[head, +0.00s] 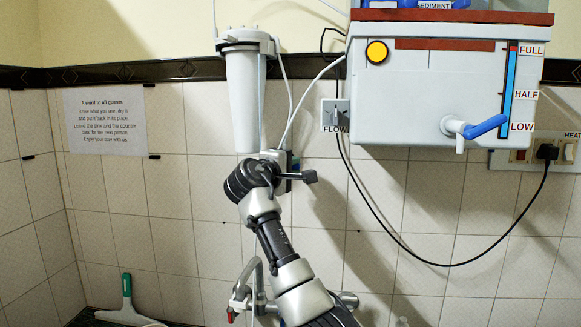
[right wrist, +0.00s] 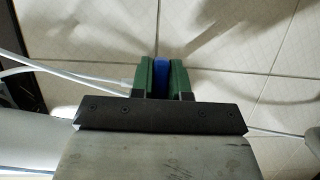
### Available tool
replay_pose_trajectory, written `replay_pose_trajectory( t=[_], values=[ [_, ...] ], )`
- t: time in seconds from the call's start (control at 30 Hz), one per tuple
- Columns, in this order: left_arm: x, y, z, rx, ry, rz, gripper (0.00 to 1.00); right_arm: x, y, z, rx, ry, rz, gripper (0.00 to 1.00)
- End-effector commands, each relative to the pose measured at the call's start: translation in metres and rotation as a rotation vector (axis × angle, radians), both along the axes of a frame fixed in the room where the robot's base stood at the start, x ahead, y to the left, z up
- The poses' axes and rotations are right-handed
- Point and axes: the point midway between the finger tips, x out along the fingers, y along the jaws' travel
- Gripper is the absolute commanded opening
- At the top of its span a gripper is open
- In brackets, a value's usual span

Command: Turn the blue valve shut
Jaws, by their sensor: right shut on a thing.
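The blue valve handle (right wrist: 161,79) shows in the right wrist view as a narrow blue piece between the two green finger pads of my right gripper (right wrist: 161,76). The gripper is shut on it. In the head view my right gripper (head: 290,168) is at the wall, just below the white filter canister (head: 246,100). My own wrist hides most of the valve there, so its turn angle is hard to tell. My left gripper is not in view.
A white purifier tank (head: 420,95) hangs at right, with a separate blue-handled tap (head: 487,126). White hoses (head: 289,100) run close to my right gripper. A chrome faucet (head: 247,290) stands below my arm. A black cable (head: 430,262) loops across the tiles.

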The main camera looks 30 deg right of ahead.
Motion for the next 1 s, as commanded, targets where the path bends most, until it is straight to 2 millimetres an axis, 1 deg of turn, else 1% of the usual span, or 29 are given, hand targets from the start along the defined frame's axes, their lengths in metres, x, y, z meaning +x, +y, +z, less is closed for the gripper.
replay_pose_trajectory(
  t=[0.03,0.33,0.37,0.5,0.53,0.83,0.93,1.0],
  values=[
    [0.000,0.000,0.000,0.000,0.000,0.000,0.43,0.000,0.000,-0.002,0.006,0.002,-0.001,0.00],
    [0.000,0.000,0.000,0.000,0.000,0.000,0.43,0.000,0.000,-0.003,0.007,0.003,-0.001,0.00],
    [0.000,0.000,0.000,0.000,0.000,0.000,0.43,0.000,0.000,-0.003,0.007,0.003,-0.001,0.17],
    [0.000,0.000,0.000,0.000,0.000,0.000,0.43,0.000,0.000,-0.002,0.006,0.002,-0.001,0.39],
    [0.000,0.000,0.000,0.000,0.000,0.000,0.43,0.000,0.000,-0.002,0.005,0.002,-0.001,0.40],
    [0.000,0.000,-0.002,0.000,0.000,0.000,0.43,-0.001,0.002,-0.002,0.004,0.000,0.000,0.40],
    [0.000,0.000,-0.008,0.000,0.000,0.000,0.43,-0.005,0.012,-0.003,0.003,-0.001,0.003,0.40],
    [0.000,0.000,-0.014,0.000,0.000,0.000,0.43,-0.011,0.022,-0.005,0.004,-0.002,0.004,0.40]
  ],
)
